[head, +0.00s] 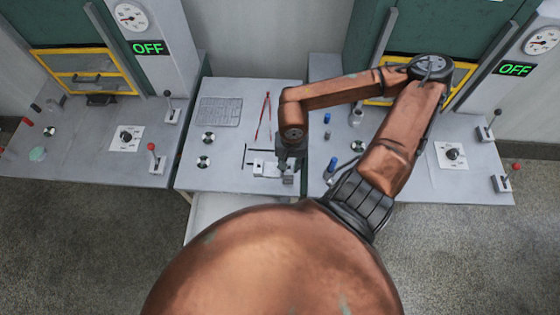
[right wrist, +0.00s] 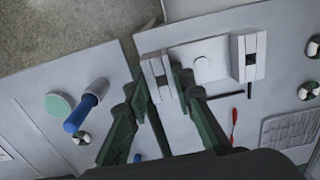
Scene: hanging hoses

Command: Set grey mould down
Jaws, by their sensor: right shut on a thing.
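The grey mould (head: 288,180) is a small pale block at the front right of the middle table, below my right gripper (head: 290,160) in the head view. In the right wrist view the mould (right wrist: 157,78) sits between the fingertips of my right gripper (right wrist: 160,85), which is shut on it. It is at the edge of a flat white plate (right wrist: 205,62); I cannot tell whether it touches the plate or is just above it. My left gripper is not in view.
Red-handled tongs (head: 264,115) and a grey ribbed pad (head: 220,111) lie farther back on the middle table (head: 210,178). Presses with yellow frames (head: 85,72) and OFF displays stand at both sides.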

